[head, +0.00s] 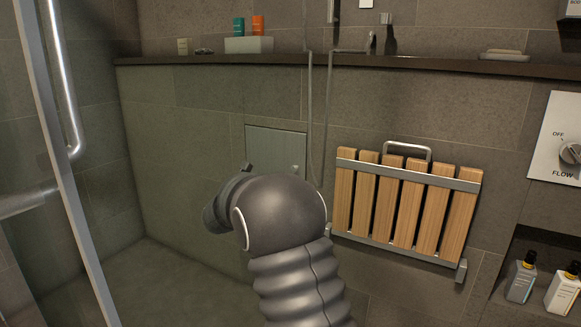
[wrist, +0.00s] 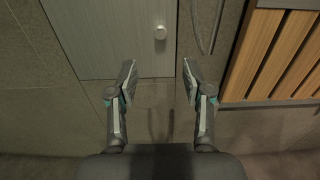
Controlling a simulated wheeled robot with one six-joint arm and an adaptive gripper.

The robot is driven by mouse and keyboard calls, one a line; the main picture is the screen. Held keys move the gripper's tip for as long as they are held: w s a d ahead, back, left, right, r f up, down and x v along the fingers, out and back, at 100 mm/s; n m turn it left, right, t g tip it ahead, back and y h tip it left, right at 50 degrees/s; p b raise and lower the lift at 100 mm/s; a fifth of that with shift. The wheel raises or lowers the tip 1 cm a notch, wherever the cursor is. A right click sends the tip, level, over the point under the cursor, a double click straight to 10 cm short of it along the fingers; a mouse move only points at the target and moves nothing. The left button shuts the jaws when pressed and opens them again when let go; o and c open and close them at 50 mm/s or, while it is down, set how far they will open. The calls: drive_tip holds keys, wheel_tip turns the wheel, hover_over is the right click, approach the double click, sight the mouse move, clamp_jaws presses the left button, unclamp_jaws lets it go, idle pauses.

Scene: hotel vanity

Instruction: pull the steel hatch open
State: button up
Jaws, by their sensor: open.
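The steel hatch (head: 275,148) is a pale grey square panel set in the tiled shower wall, and it looks closed. Its lower part is hidden by my arm in the head view. In the wrist view the hatch (wrist: 108,40) fills the upper left, with a small round knob (wrist: 160,32) near its right edge. My gripper (wrist: 158,72) is open and empty. Its fingertips show below the knob, one on each side of it, and are apart from it in the picture. The head view does not show the fingers clearly.
A folded wooden slat seat (head: 405,205) hangs on the wall right of the hatch. A shower hose (head: 311,120) hangs between them. A glass door frame (head: 66,170) stands at left. A ledge (head: 400,65) with bottles runs above. Bottles (head: 521,278) stand in a niche at lower right.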

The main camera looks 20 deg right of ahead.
drive_tip(key=p+x, duration=0.1)
drive_tip(key=x, duration=1.3)
drive_tip(key=shift+f, duration=0.2)
drive_tip(key=shift+w+d, duration=0.1)
drive_tip(key=shift+d, duration=0.05)
drive_tip(key=shift+c, duration=0.7)
clamp_jaws()
